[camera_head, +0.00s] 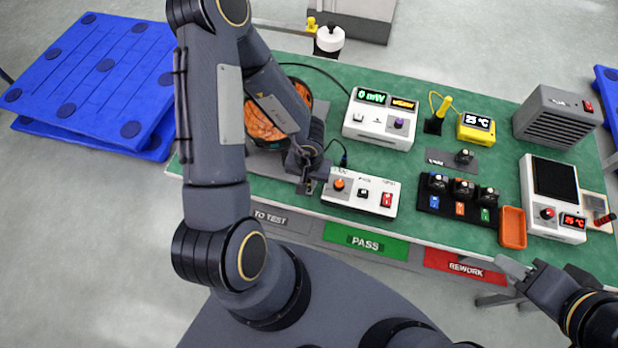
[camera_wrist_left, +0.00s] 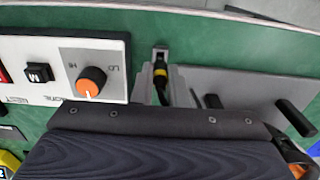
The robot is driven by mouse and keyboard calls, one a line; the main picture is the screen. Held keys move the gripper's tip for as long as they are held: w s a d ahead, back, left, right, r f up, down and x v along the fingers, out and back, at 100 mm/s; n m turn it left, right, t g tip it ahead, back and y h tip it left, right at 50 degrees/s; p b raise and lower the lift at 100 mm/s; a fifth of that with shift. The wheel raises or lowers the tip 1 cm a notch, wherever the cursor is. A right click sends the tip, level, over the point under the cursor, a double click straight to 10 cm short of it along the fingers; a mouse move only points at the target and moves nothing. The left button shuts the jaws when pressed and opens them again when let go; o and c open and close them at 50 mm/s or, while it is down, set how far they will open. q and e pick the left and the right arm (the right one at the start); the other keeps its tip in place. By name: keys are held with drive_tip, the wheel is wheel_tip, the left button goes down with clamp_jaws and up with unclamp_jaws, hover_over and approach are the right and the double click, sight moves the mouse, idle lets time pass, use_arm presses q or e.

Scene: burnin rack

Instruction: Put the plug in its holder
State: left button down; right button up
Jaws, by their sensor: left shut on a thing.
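The plug (camera_wrist_left: 160,78), black with a yellow band, is between the fingers of my left gripper (camera_wrist_left: 170,85) in the left wrist view. My left gripper (camera_head: 307,186) is shut on it, low over the table's front edge, left of the white control box (camera_head: 360,193). A small grey bracket with a dark slot (camera_wrist_left: 160,50), which looks like the holder, is just beyond the plug tip. I cannot tell whether the plug touches it. In the head view the gripper hides the plug. My right gripper (camera_head: 522,272) is at the front right; its jaw opening is unclear.
The control box has an orange knob (camera_wrist_left: 90,80) close beside my left fingers. A white meter (camera_head: 380,119) stands behind it. A black tray with several modules (camera_head: 458,206) and an orange bin (camera_head: 513,228) are to the right. An orange-lined round container (camera_head: 263,122) is behind my left arm.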

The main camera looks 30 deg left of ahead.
use_arm(q)
drive_tip(key=shift+f+b, duration=0.65)
drive_tip(key=shift+f, duration=0.5)
drive_tip(key=c, duration=1.4)
unclamp_jaws()
drive_tip(key=shift+o, duration=0.2)
drive_tip(key=shift+r, duration=0.1)
drive_tip(key=shift+r+p, duration=0.3)
drive_tip(key=shift+r, duration=0.1)
wheel_tip(320, 180, up, 7)
drive_tip(key=shift+f+p, duration=0.1)
drive_tip(key=shift+p, duration=0.25)
